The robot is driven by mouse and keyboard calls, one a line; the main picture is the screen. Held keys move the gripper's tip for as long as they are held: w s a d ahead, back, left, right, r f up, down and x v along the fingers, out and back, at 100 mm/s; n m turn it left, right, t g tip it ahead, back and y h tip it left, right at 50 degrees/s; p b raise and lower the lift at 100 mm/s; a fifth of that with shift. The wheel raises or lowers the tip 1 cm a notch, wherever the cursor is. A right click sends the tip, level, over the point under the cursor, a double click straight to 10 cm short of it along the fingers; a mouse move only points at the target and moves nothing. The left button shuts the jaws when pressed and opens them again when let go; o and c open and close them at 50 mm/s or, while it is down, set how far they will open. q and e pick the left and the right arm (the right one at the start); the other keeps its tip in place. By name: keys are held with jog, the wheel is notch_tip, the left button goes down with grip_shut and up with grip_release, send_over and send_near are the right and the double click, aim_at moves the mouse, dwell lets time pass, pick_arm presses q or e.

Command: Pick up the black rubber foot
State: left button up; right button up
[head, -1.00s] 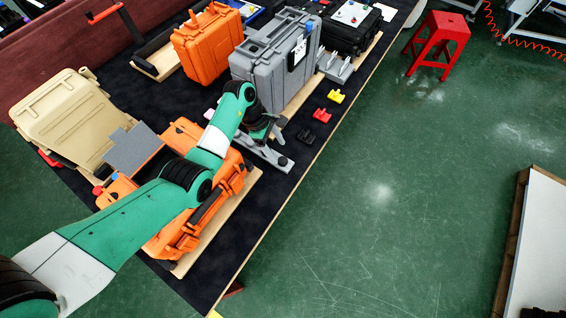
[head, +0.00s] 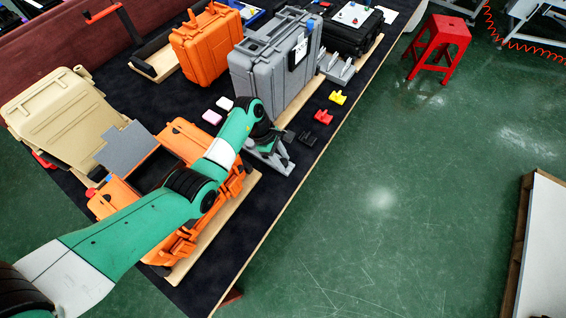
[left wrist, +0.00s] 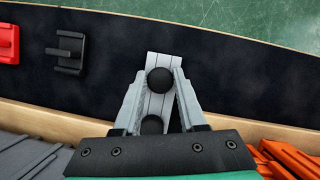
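A round black rubber foot (left wrist: 159,80) sits on a narrow grey bracket (left wrist: 161,62) in the left wrist view. A second black round foot (left wrist: 151,124) is nearer the wrist, partly hidden by the gripper body. My left gripper (left wrist: 160,78) is open, with one finger on each side of the farther foot; contact cannot be told. In the head view, a foot (head: 284,162) shows at the bracket's front end, and my left gripper (head: 268,145) is just above the bracket. My right gripper is not in view.
A black clip-like block (left wrist: 69,52) and a red one (left wrist: 8,44) lie beside the bracket. A yellow block (head: 338,97) is farther along. A grey case (head: 268,75) and an open orange case (head: 180,235) flank the spot. The table's front edge is close.

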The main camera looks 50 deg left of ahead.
pick_arm(q)
grip_shut()
jog(key=shift+r, duration=0.1)
jog(key=shift+r, duration=0.25)
jog(key=r+p, duration=0.3)
jog(key=r, duration=0.1)
jog(key=shift+s+d+p, duration=0.15)
jog(key=shift+s+p, duration=0.15)
jog(key=shift+p, duration=0.05)
jog(key=s+d+r+p, duration=0.7)
jog(key=s+r+p, duration=0.4)
jog(key=p, duration=0.1)
jog(key=shift+s+r+p, duration=0.15)
jog(key=shift+r+p, duration=0.25)
